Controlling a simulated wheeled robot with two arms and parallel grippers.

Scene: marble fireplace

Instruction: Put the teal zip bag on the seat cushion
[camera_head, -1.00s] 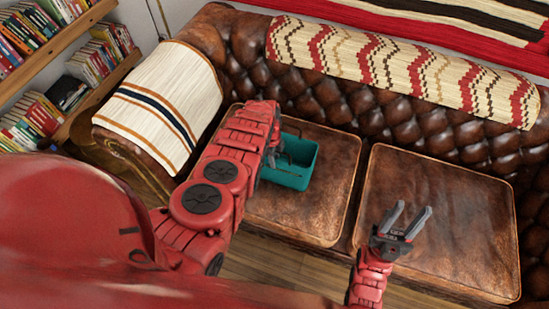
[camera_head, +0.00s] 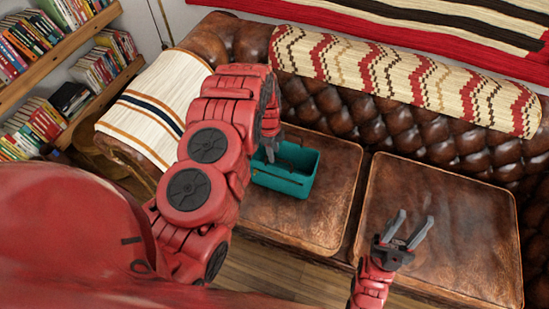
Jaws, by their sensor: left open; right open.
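A teal open-topped, box-like container (camera_head: 285,184) rests on the left seat cushion (camera_head: 330,215). Its inside is dark, and a thin dark handle-like line shows at its top. I see no separate zip bag; I cannot tell whether this is the bag or whether anything lies inside. My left gripper (camera_head: 272,150) is open at the container's upper left rim, with its grey fingers pointing down. The arm hides part of it, and I cannot tell whether it touches the rim. My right gripper (camera_head: 408,228) is open and empty above the front of the right seat cushion (camera_head: 455,220).
The brown leather sofa has a tufted back (camera_head: 390,125). A patterned cream and red blanket (camera_head: 400,75) covers its top, and a striped cream cloth (camera_head: 155,105) its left arm. Bookshelves (camera_head: 60,70) stand at far left. The right cushion is clear.

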